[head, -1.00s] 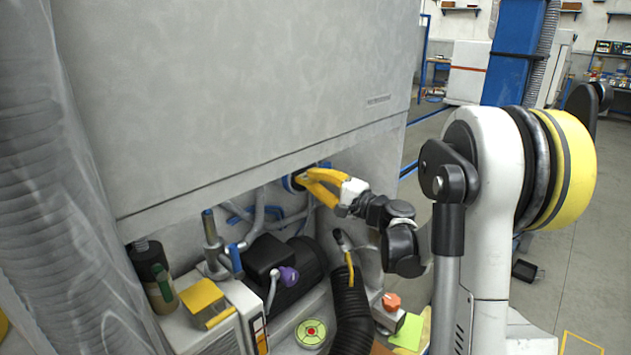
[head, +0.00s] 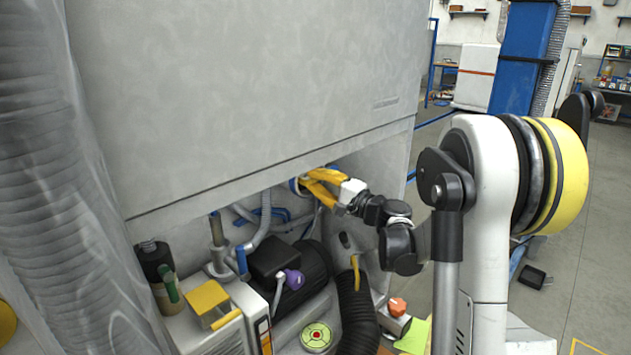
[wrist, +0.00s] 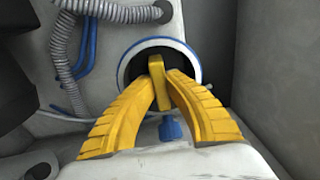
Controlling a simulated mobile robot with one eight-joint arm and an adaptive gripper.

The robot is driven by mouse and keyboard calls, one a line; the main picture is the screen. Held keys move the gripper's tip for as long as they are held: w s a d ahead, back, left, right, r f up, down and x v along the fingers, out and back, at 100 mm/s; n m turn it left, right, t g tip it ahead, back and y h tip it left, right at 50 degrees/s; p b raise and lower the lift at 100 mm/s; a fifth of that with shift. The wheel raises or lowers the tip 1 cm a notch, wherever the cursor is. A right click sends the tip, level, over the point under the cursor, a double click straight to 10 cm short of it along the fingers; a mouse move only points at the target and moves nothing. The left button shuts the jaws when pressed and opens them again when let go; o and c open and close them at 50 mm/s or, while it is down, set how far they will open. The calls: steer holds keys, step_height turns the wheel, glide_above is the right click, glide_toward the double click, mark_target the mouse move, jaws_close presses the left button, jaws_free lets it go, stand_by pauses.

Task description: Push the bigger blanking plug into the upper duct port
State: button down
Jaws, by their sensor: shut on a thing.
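The upper duct port (wrist: 126,62) is a dark round opening with a blue rim, in the pale wall ahead in the wrist view. In the head view the port (head: 294,185) shows only in part, under the edge of the big grey panel. My gripper (wrist: 160,82) has yellow fingers and is shut on a yellow upright tab, which I take for the grip of the bigger blanking plug (wrist: 157,68). The tab stands in front of the dark middle of the port. The plug's body is hard to tell from the dark opening, so its depth is unclear. My gripper also shows in the head view (head: 308,182).
A ribbed grey hose (wrist: 62,50) and blue pipes run left of the port. A blue knob (wrist: 170,129) sits below it. Lower in the bay are a black motor (head: 300,275), a black corrugated hose (head: 356,315) and a yellow block (head: 207,296). The grey panel overhangs above.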

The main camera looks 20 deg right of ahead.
steer(key=shift+w+a, duration=0.2)
steer(key=shift+w, duration=0.35)
steer(key=c, duration=1.4)
jaws_free()
steer(key=shift+c, duration=0.2)
steer(key=shift+s, duration=0.1)
steer(key=v, duration=1.2)
